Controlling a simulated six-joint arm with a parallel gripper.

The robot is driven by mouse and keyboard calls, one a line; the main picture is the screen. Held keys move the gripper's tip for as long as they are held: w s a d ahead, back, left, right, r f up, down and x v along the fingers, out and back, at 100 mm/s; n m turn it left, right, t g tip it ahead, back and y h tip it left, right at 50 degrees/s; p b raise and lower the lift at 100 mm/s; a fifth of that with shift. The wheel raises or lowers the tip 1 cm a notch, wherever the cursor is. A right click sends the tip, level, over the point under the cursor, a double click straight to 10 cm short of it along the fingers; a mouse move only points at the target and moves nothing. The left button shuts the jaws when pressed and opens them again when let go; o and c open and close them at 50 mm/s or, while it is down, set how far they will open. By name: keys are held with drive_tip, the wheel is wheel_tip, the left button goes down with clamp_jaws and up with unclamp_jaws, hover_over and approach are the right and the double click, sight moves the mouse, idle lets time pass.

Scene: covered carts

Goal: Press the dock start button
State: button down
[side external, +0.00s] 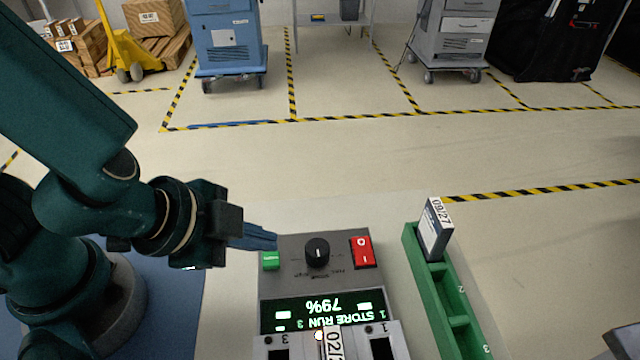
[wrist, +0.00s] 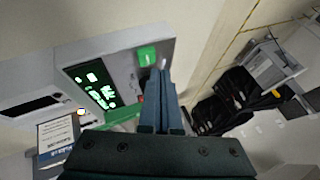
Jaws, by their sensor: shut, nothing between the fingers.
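The grey dock panel (side external: 297,247) holds a green button (side external: 270,261) at its left, a black knob (side external: 317,252) and a red rocker switch (side external: 362,252). The green button's label is too small to read. A lit display (side external: 323,309) below reads "STORE RUN" and "79%", upside down in the side view. My gripper (side external: 275,241) is shut and empty, its fingertips close above the green button. In the wrist view the green button (wrist: 147,55) shows just left of my fingertips (wrist: 162,68). I cannot tell whether they touch.
A labelled cartridge (side external: 332,346) stands in a dock slot below the display. To the right, a green rack (side external: 440,292) holds another cartridge (side external: 435,232) marked 09/27. Carts (side external: 226,40) stand far back behind striped floor lines. The floor between is clear.

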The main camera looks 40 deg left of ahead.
drive_tip(key=shift+r, duration=2.4)
wheel_tip(320, 180, up, 7)
hover_over(265, 260)
drive_tip(key=s+a+r, duration=0.3)
drive_tip(key=s+a, duration=0.3)
drive_tip(key=shift+a, duration=0.3)
